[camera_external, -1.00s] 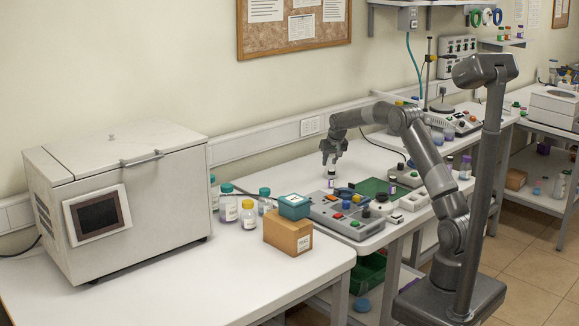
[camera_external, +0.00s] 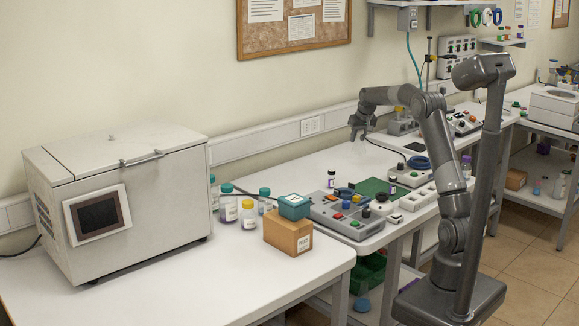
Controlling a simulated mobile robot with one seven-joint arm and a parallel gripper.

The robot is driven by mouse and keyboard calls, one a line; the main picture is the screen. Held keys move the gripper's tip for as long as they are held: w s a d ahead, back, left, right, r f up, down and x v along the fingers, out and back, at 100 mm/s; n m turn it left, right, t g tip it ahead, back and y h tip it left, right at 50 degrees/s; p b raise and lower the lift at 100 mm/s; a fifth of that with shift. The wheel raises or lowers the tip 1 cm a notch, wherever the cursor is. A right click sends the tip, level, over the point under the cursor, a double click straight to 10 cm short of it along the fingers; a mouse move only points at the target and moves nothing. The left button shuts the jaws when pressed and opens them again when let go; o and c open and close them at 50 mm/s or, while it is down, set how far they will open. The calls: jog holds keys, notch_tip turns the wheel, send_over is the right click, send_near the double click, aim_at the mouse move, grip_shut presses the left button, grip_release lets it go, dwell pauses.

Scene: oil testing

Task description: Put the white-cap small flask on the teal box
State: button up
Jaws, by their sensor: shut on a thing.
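The teal box (camera_external: 294,207) sits on top of a brown box (camera_external: 288,234) near the front of the table. A small dark vial with a pale top (camera_external: 331,179) stands upright at the back edge of the grey control panel; it may be the white-cap small flask. My gripper (camera_external: 358,136) is in the air above the back of the table, up and to the right of this vial and clear of it. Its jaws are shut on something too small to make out.
Bottles with teal caps (camera_external: 228,206) and a yellow-capped bottle (camera_external: 248,222) stand left of the boxes. The grey panel (camera_external: 340,217) with buttons lies to their right. A large white machine (camera_external: 125,200) fills the left. The front table surface is clear.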

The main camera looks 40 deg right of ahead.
jog(key=s+a+r+n+y, duration=0.1)
jog(key=s+a+r+n, duration=0.15)
jog(key=a, duration=0.65)
jog(key=s+a+r+n, duration=0.1)
jog(key=a+r, duration=0.3)
jog(key=a, duration=0.5)
jog(key=s+a+r+n+y, duration=0.1)
jog(key=s+a+r+n, duration=0.15)
jog(key=a, duration=0.65)
jog(key=s+a+r+n+y, duration=0.1)
jog(key=s+a+r, duration=0.15)
jog(key=a, duration=0.25)
jog(key=s+a+r+n, duration=0.1)
jog(key=s+a+r, duration=0.15)
jog(key=a, duration=0.35)
jog(key=n+y, duration=0.1)
jog(key=n, duration=0.2)
send_over(291, 198)
jog(key=shift+g, duration=0.3)
jog(key=shift+s+f, duration=0.1)
jog(key=shift+f, duration=4.2)
jog(key=o, duration=1)
jog(key=shift+f, duration=0.15)
